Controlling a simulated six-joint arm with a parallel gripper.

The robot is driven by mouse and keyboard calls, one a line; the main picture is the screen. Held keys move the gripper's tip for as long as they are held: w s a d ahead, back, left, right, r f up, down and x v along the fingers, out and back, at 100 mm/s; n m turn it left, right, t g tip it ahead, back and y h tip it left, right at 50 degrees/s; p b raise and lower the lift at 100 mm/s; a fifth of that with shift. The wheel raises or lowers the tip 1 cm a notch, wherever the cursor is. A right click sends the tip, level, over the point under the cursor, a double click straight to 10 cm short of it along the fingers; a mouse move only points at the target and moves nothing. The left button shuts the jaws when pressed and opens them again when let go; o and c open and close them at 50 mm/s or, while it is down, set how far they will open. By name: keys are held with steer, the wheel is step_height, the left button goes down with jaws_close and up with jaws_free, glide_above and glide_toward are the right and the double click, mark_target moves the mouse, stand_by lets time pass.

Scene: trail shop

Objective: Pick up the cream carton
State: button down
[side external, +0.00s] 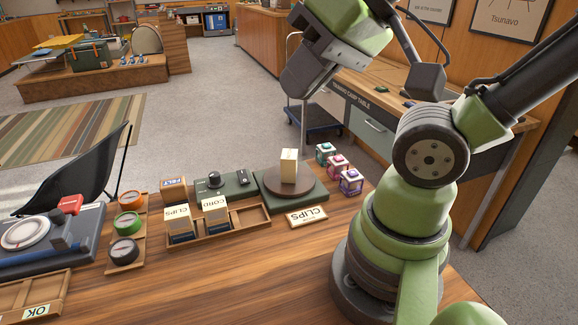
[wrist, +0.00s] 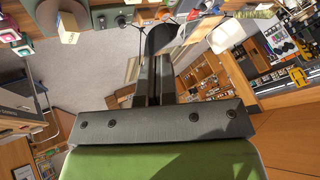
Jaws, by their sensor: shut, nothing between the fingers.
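The cream carton (side external: 289,166) stands upright on a round brown turntable (side external: 272,186) at the back right of the wooden table. It also shows at the top left of the wrist view (wrist: 69,27). My gripper (side external: 293,92) is high above the table, over and just behind the carton and well apart from it. In the wrist view its dark fingers (wrist: 158,38) are together with nothing held between them.
Three small lantern-like cubes (side external: 338,165) stand right of the turntable. A wooden tray (side external: 236,222) with CLIPS and CORD boxes is to the left, beside a dark green unit (side external: 238,187). The front table middle is clear.

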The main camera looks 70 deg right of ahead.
steer(key=shift+c, duration=2.1)
jaws_free()
steer(key=m+g+h, duration=0.2)
steer(key=m+g, duration=0.5)
steer(key=m, duration=2.1)
glide_above(289, 154)
steer(key=f, duration=1.4)
steer(key=shift+s+d+f, duration=0.2)
steer(key=shift+d+f, duration=0.05)
steer(key=shift+f, duration=0.1)
step_height(289, 154, down, 5)
steer(key=shift+r, duration=0.2)
steer(key=shift+w+a+f, duration=0.1)
steer(key=shift+f, duration=1.35)
steer(key=shift+w+a+f, duration=0.1)
steer(key=shift+f, duration=1.3)
